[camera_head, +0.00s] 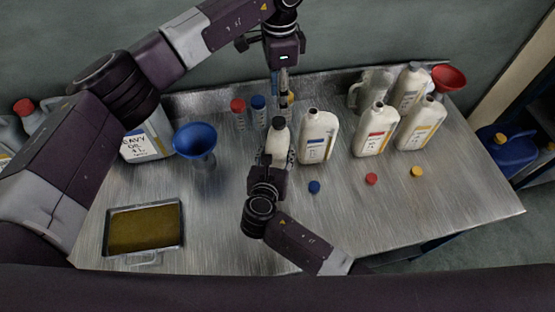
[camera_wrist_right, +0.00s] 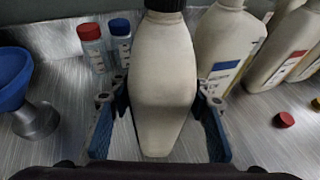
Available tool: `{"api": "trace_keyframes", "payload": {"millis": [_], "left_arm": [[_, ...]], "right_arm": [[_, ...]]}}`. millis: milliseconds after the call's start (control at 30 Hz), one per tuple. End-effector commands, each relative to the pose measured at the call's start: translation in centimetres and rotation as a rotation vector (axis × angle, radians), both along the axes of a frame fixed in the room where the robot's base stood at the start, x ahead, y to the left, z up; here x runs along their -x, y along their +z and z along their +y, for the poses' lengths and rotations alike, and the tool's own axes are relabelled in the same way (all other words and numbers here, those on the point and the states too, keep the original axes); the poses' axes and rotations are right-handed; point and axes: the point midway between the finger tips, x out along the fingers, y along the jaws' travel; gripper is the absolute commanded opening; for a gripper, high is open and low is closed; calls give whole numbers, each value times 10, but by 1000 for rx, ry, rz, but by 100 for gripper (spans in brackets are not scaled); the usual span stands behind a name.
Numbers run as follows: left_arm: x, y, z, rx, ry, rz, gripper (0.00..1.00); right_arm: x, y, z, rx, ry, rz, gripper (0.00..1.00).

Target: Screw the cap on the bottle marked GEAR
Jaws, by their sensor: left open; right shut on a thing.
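My right gripper (camera_head: 272,160) is shut on a cream bottle (camera_head: 277,141), one finger on each side. The held bottle also fills the middle of the right wrist view (camera_wrist_right: 163,85), with a dark top. No marking shows on its visible side. My left gripper (camera_head: 282,88) is open, pointing down above that bottle's top. Cream bottles with a blue label (camera_head: 318,136), a red label (camera_head: 376,130) and a yellow label (camera_head: 420,124) stand to the right. Their lettering is too small to read. A blue cap (camera_head: 314,187), a red cap (camera_head: 371,179) and a yellow cap (camera_head: 416,172) lie in front of them.
A blue funnel (camera_head: 195,140) and a metal tray of brownish liquid (camera_head: 181,240) are at left. Small red-capped (camera_head: 238,112) and blue-capped (camera_head: 258,110) vials stand behind the held bottle. A clear jug (camera_head: 371,89) and a red funnel (camera_head: 449,77) are at back right. The table's front right is clear.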

Motion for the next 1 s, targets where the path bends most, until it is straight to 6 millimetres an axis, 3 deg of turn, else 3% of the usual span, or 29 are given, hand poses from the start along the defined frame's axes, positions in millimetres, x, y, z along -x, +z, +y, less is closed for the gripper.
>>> {"api": "trace_keyframes", "payload": {"millis": [333, 700, 1000], "left_arm": [[0, -6, 0, -1, -2, 1, 41], [1, -59, 0, -1, -3, 3, 41], [0, -80, 0, 0, -3, 0, 41]], "right_arm": [[0, -1, -2, 3, -3, 3, 0], [0, -1, -2, 3, -3, 3, 0], [0, -1, -2, 3, -3, 3, 0]]}}
